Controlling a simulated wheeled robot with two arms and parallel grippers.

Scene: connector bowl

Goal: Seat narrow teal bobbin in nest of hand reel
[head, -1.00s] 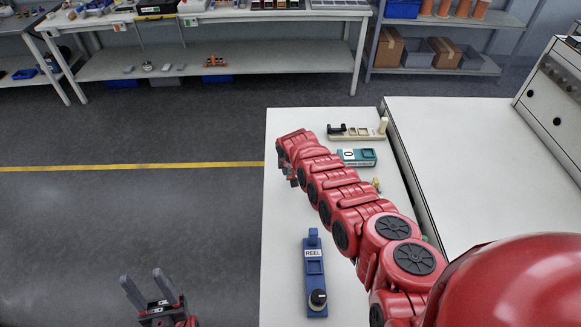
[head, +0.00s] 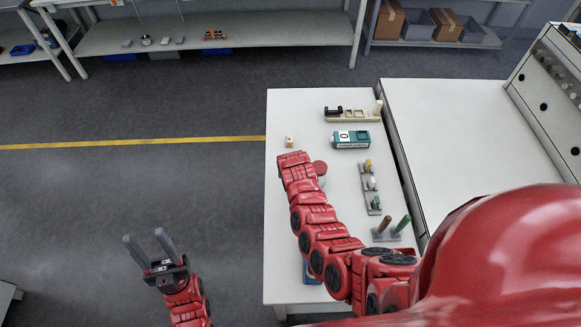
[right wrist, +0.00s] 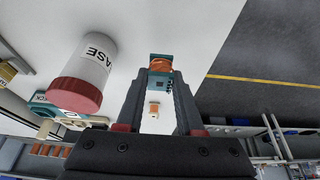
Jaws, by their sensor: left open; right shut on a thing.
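A teal bobbin with a copper-coloured winding (right wrist: 160,66) is held between the fingertips of my right gripper (right wrist: 160,76) in the right wrist view. In the head view my right arm hides that gripper and the bobbin. The blue hand reel (head: 309,272) lies on the white table, almost wholly covered by my right arm; only a small blue part shows and its nest is hidden. My left gripper (head: 150,243) is open and empty, over the floor left of the table.
A white jar with a red lid (right wrist: 85,75) stands beside my right gripper. A grey peg rack (head: 371,189) and a stand with rods (head: 393,230) are along the right.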

